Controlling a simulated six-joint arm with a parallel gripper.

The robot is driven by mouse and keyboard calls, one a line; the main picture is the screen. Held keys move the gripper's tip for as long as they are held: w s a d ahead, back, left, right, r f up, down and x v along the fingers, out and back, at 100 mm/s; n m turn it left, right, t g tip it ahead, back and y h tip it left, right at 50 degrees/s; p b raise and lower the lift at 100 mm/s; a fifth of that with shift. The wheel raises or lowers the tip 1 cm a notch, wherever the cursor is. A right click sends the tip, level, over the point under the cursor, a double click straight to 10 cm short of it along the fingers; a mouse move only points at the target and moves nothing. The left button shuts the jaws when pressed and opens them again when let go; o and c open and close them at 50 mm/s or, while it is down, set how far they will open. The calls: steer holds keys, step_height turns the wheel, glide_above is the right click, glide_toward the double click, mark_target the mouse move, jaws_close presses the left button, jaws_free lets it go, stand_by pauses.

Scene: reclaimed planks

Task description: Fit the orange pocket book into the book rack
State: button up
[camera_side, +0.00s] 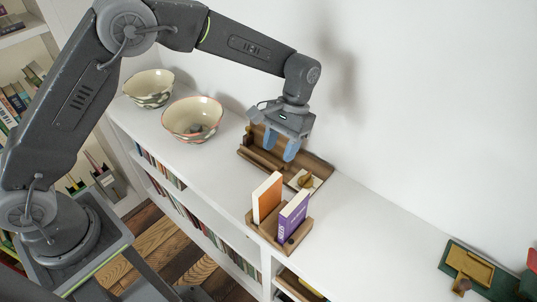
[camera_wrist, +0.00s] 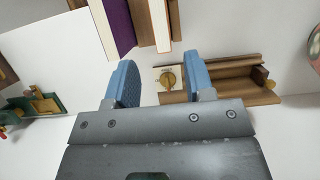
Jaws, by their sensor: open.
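The orange pocket book (camera_side: 267,198) stands upright in the small wooden book rack (camera_side: 264,233), beside a purple book (camera_side: 291,217). How deep its lower edge sits in the rack is hidden. In the wrist view, the purple book (camera_wrist: 119,24), the pale page edges of the orange book (camera_wrist: 160,25) and part of the rack (camera_wrist: 174,22) show at the top. My gripper (camera_side: 280,146) is open and empty, apart from the book and above a wooden tray behind the rack. Its two blue fingers are spread in the wrist view (camera_wrist: 158,68).
The wooden tray (camera_side: 262,160) holds a small brass-coloured knob on a pale card (camera_side: 306,180). Two patterned bowls (camera_side: 193,119) stand at the left on the white shelf top. A green stand with a brass piece (camera_side: 470,265) lies far right. Bare shelf separates it from the rack.

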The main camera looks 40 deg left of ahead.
steer(key=s+a+r+t, duration=0.2)
steer(key=s+a+r, duration=0.2)
steer(key=r, duration=0.4)
steer(key=s+a+r+t, duration=0.3)
steer(key=s+a+r, duration=0.1)
steer(key=r, duration=0.3)
steer(key=s+a+r+t, duration=0.1)
steer(key=s+a+t, duration=0.1)
steer(key=s, duration=0.5)
steer(key=s+a+t, duration=0.3)
steer(key=s, duration=0.5)
steer(key=shift+a+r, duration=0.35)
steer(key=shift+a, duration=0.05)
